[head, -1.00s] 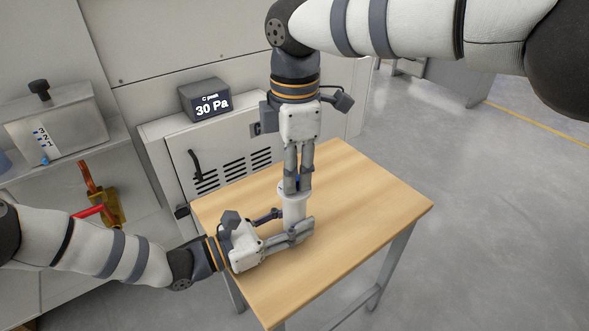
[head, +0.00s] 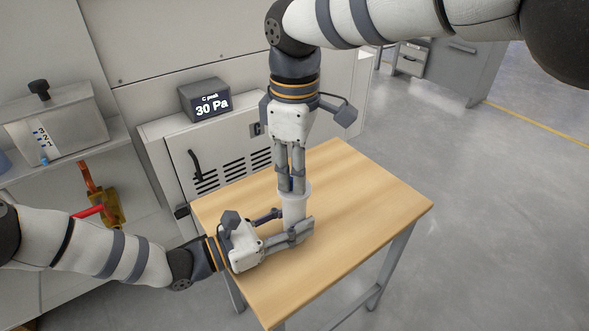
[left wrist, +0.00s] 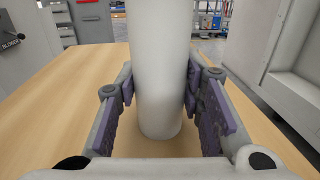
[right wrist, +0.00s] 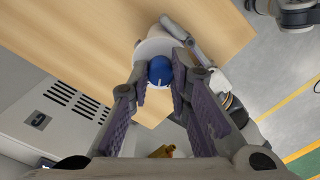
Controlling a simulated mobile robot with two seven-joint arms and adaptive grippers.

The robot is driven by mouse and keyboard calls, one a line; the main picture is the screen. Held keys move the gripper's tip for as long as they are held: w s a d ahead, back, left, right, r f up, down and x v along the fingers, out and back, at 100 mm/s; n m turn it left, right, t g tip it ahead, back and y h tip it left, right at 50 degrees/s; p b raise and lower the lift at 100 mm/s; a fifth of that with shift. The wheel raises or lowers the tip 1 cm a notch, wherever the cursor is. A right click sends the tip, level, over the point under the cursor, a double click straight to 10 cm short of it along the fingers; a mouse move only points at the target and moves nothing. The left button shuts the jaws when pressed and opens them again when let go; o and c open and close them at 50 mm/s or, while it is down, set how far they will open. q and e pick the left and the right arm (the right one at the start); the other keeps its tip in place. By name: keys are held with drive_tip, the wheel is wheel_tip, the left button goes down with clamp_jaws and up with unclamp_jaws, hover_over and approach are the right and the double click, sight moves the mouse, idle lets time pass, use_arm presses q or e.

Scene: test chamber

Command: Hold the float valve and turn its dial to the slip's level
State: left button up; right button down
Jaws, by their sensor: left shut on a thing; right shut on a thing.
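The float valve (head: 294,211) is a white upright cylinder on the wooden table. It fills the middle of the left wrist view (left wrist: 160,75). My left gripper (head: 296,232) is shut on its lower body from the side. A blue dial with a white mark (right wrist: 160,72) sits on its top, and a little blue shows in the head view. My right gripper (head: 291,186) points straight down from above and is shut on the dial. The level that the mark points to cannot be read. No slip can be made out.
The wooden table (head: 375,205) is clear around the valve. A shelf at left holds a gauge box (head: 75,122) and a red-handled yellow part (head: 103,202).

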drive_tip(key=m, duration=0.5)
drive_tip(key=shift+m, duration=0.3)
idle(0.5)
drive_tip(key=c, duration=1.5)
unclamp_jaws()
drive_tip(key=shift+o, duration=0.2)
drive_tip(key=shift+r, duration=0.1)
wheel_tip(320, 180, up, 12)
